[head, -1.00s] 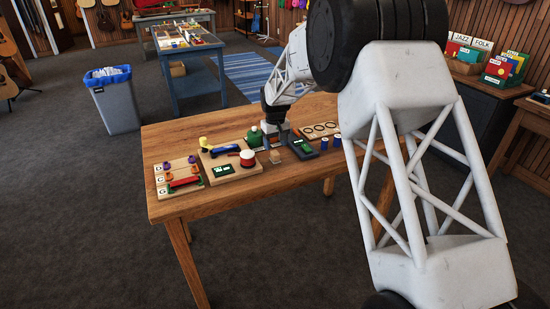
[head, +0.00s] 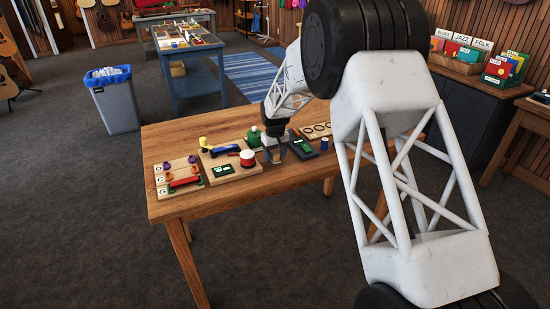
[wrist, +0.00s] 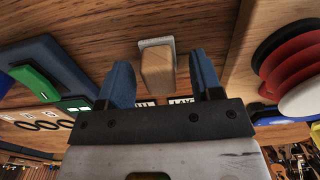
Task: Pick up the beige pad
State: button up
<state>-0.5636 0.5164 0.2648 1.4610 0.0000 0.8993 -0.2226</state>
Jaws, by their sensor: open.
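The beige pad (wrist: 157,70) is a small block with a thin grey layer at its far end in the wrist view. It stands on the wooden table (head: 230,200). It shows small and partly covered in the head view, just below my gripper (head: 274,153). My gripper (wrist: 160,76) is open, with its two blue fingers on either side of the pad in the wrist view. Gaps show between the pad and both fingers. I cannot tell how far the fingertips are above the table.
A wooden board (head: 232,171) with a red-and-white round item (head: 247,158) stands close to the left. A board with dark rings (head: 317,131) lies behind. The table's front is clear.

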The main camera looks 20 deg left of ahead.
aim_at(275, 153)
jog(key=shift+c, duration=0.2)
dwell(0.3)
jog(key=c, duration=1)
jog(key=shift+r, duration=0.1)
jog(key=shift+r, duration=0.75)
notch_tip(275, 153, up, 2)
jog(key=shift+r, duration=0.1)
jog(key=s+d, duration=0.2)
jog(key=s, duration=0.2)
jog(key=s+d, duration=0.3)
jog(key=s, duration=0.2)
jog(key=s+d+r, duration=0.1)
jog(key=s+d, duration=0.2)
jog(key=s, duration=0.1)
jog(key=shift+s+d, duration=0.2)
jog(key=shift+s, duration=0.1)
